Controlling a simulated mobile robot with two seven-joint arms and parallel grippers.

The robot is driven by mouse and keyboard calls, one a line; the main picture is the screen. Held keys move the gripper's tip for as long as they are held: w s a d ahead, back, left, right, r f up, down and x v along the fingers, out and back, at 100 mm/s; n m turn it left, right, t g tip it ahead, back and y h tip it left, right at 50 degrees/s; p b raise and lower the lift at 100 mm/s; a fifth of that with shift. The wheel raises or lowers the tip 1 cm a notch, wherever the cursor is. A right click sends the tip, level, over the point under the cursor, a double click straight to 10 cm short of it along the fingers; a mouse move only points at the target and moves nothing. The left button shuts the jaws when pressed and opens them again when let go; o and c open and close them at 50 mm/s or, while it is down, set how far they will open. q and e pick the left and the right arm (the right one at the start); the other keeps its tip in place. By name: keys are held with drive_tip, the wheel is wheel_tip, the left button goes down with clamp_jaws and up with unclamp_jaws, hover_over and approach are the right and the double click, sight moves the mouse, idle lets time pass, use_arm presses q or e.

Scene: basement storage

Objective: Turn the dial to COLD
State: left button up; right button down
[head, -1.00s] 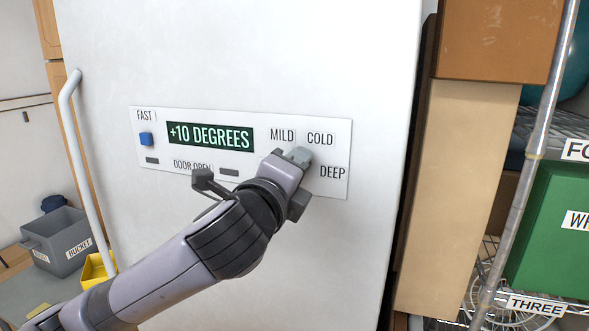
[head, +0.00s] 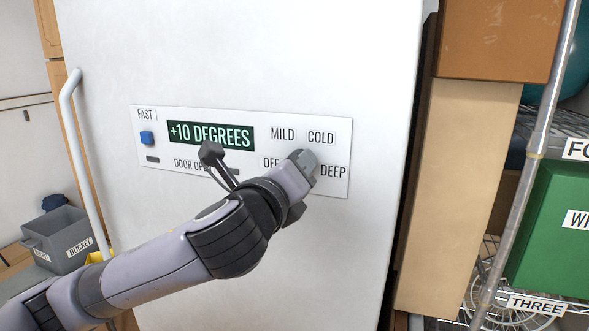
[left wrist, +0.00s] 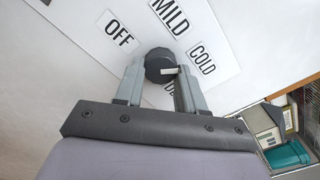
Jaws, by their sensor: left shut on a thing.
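A white panel (head: 146,170) on the fridge door (head: 240,50) has a green display reading "+10 DEGREES". The labels MILD (head: 283,134), COLD (head: 320,138), DEEP (head: 333,171) and a partly covered OFF (head: 270,162) surround the dial's place. My left gripper (head: 303,160) hides the dial in the head view. In the left wrist view, the dark round dial (left wrist: 158,62) sits between the fingers of the left gripper (left wrist: 158,74), which is shut on it. Its white mark points right, roughly towards COLD (left wrist: 202,58). My right gripper is out of view.
A blue button (head: 146,138) is under FAST on the panel. A long white door handle (head: 85,170) stands at the left. A grey bucket (head: 60,240) is low at the left. Stacked boxes (head: 460,180) and a metal rack (head: 535,140) stand close on the right.

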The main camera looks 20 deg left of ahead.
use_arm(q)
drive_tip(key=shift+f, duration=0.1)
drive_tip(key=o, duration=1.1)
drive_tip(key=shift+c, duration=0.2)
drive_tip(key=s+b, duration=0.1)
drive_tip(key=s, duration=0.6)
drive_tip(key=shift+s+a, duration=0.1)
wheel_tip(320, 180, down, 24)
drive_tip(key=w+d+n+g+h, duration=0.1)
drive_tip(key=d+n+g+h, duration=0.3)
drive_tip(key=n, duration=0.8)
drive_tip(key=s+a+f+n+g+y, duration=0.1)
drive_tip(key=s+a+f+n, duration=0.3)
drive_tip(key=s+f+n, duration=0.3)
drive_tip(key=s+a+f+n+g+y, duration=0.1)
drive_tip(key=s+a+f+n, duration=0.3)
drive_tip(key=f, duration=1.3)
drive_tip(key=s+n+g, duration=0.1)
drive_tip(key=s+n, duration=0.2)
drive_tip(key=s, duration=0.3)
drive_tip(key=shift+s+a+f, duration=0.3)
drive_tip(key=shift+s+f, duration=0.05)
